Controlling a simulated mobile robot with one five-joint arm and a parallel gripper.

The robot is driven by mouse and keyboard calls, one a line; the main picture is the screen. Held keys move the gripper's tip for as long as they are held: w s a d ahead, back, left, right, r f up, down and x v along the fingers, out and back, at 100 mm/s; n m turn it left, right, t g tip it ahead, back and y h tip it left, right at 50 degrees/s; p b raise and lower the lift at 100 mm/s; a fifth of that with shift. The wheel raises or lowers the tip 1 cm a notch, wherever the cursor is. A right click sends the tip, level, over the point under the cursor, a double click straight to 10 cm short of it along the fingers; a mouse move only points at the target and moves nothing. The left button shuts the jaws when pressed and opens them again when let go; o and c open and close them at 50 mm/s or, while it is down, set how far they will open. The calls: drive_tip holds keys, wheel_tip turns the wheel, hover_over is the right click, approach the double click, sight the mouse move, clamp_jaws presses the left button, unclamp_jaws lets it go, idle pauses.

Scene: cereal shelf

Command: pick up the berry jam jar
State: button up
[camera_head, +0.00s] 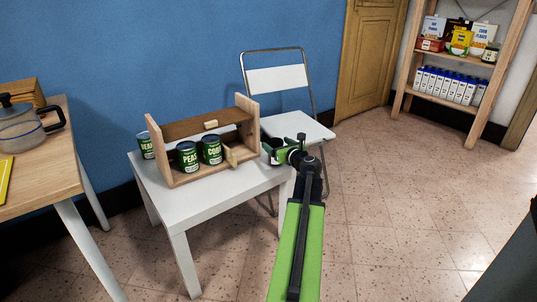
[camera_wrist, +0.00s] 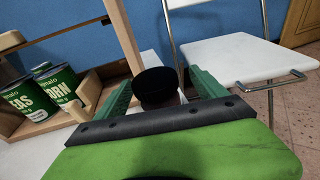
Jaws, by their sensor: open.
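A jar with a round black lid (camera_wrist: 155,84) shows in the wrist view, between the two green fingers of my gripper (camera_wrist: 163,92). Its label is hidden behind the gripper's edge, so I cannot read whether it is berry jam. My gripper is open, with a finger to either side of the jar; I cannot tell whether either finger touches it. In the head view my gripper (camera_head: 284,151) is at the right end of the white table (camera_head: 262,181), just right of the wooden rack. The jar is not clear there.
The wooden rack (camera_head: 246,124) holds green cans (camera_head: 187,157) and stands close left of my gripper. A white folding chair (camera_head: 297,126) is behind. A wooden table (camera_head: 62,169) with a kettle is at left. A stocked shelf (camera_head: 449,98) is at far right; open floor lies between.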

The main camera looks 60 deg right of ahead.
drive_tip(key=shift+w+a, duration=0.1)
drive_tip(key=shift+w, duration=0.05)
drive_tip(key=c, duration=0.4)
clamp_jaws()
drive_tip(key=shift+r, duration=0.1)
drive_tip(key=r+p, duration=0.5)
drive_tip(key=shift+s, duration=0.25)
drive_tip(key=s+r+p, duration=0.6)
drive_tip(key=s, duration=0.5)
drive_tip(key=shift+d, duration=0.45)
